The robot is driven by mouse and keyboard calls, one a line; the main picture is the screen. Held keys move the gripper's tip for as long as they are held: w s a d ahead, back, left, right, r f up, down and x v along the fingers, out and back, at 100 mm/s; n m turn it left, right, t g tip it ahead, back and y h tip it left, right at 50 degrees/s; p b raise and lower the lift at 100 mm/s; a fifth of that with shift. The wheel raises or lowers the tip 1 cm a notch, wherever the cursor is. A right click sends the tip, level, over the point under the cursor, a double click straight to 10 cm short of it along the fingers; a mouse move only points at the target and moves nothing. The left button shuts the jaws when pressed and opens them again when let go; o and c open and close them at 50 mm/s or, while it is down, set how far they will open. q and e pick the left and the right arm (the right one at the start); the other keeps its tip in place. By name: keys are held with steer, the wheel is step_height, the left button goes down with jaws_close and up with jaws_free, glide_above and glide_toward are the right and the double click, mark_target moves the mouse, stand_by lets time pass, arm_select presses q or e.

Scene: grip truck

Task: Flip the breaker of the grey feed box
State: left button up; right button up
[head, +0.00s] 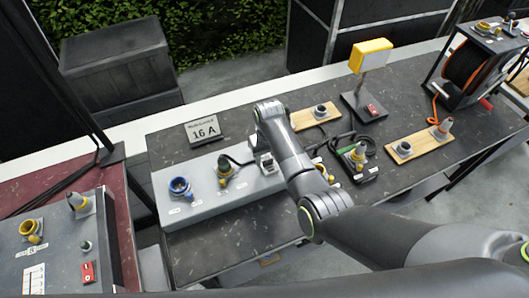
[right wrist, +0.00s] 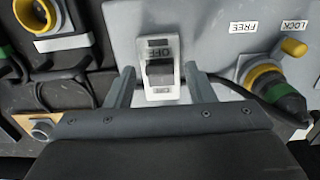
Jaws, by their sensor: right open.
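The grey feed box (head: 207,206) lies on the dark table in the head view. It carries a blue socket (head: 180,186), a plugged-in connector with a dark cable (head: 225,170), and a breaker at its right end. My right gripper (head: 266,166) is over that end. In the right wrist view the breaker (right wrist: 160,70) is a dark rocker in a white frame with an OFF label and a second label. My right gripper (right wrist: 160,87) is open, with one finger on each side of the breaker. I cannot tell whether the fingers touch it. My left gripper is out of view.
A 16 A sign (head: 205,131) stands behind the box. A black socket block (head: 357,159), a yellow lamp (head: 371,55), wooden boards (head: 420,141) and a cable reel (head: 465,70) stand to the right. Another grey panel (head: 60,245) with a red switch is at the left.

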steer(key=shift+f, duration=0.3)
steer(key=shift+s, duration=0.1)
